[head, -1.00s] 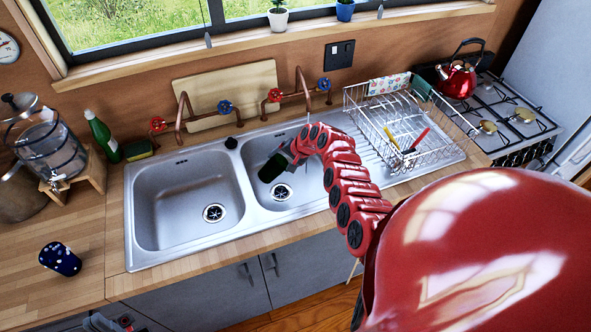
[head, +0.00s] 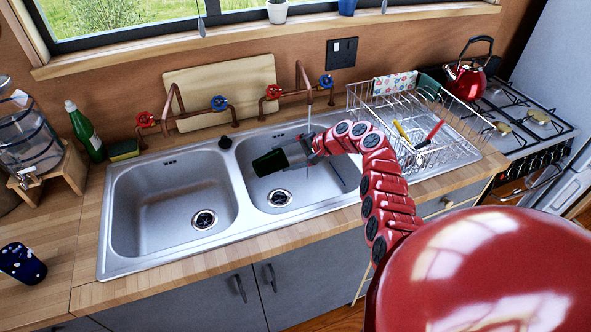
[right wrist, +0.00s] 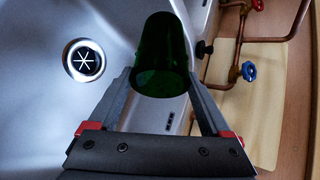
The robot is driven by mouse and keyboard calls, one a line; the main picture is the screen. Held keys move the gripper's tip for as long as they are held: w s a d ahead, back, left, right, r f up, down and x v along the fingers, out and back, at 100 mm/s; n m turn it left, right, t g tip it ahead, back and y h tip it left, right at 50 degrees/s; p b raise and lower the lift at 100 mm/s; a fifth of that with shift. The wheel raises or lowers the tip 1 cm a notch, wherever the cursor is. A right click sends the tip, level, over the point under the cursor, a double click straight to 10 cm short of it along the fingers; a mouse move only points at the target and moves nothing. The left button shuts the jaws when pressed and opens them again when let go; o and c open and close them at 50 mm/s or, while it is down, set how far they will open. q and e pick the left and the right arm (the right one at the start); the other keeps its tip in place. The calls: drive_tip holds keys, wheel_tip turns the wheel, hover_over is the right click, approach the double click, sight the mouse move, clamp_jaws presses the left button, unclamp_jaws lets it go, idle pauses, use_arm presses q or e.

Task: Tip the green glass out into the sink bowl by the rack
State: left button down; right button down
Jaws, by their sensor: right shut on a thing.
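The green glass (head: 270,162) is dark green and lies tilted on its side over the right sink bowl (head: 320,182), the bowl by the rack. Its far end points left in the head view. My right gripper (head: 292,156) is shut on the glass. In the right wrist view the glass (right wrist: 163,60) sits between the two fingers, with the bowl's drain (right wrist: 84,60) to its left. I cannot see any liquid coming out. The dish rack (head: 410,125) stands right of the bowl. My left gripper is not in view.
The left sink bowl (head: 165,205) is empty. Copper taps (head: 300,85) rise behind the bowls. A green bottle (head: 85,132) and a sponge (head: 123,150) stand at the left. A dark blue patterned cup (head: 22,263) is on the left counter. A red kettle (head: 466,80) is on the stove.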

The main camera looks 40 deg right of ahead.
drive_tip(key=d+y+b, duration=0.1)
drive_tip(key=b, duration=0.2)
drive_tip(key=t+b, duration=0.1)
drive_tip(key=b, duration=0.1)
drive_tip(key=shift+s+d+r+m+y+b, duration=0.1)
drive_tip(key=shift+s+d+m+y+b, duration=0.2)
drive_tip(key=shift+d+m+y+b, duration=0.1)
drive_tip(key=shift+s+d+m+t+y+b, duration=0.1)
drive_tip(key=shift+d+m+t+y+b, duration=0.25)
drive_tip(key=shift+b, duration=1.1)
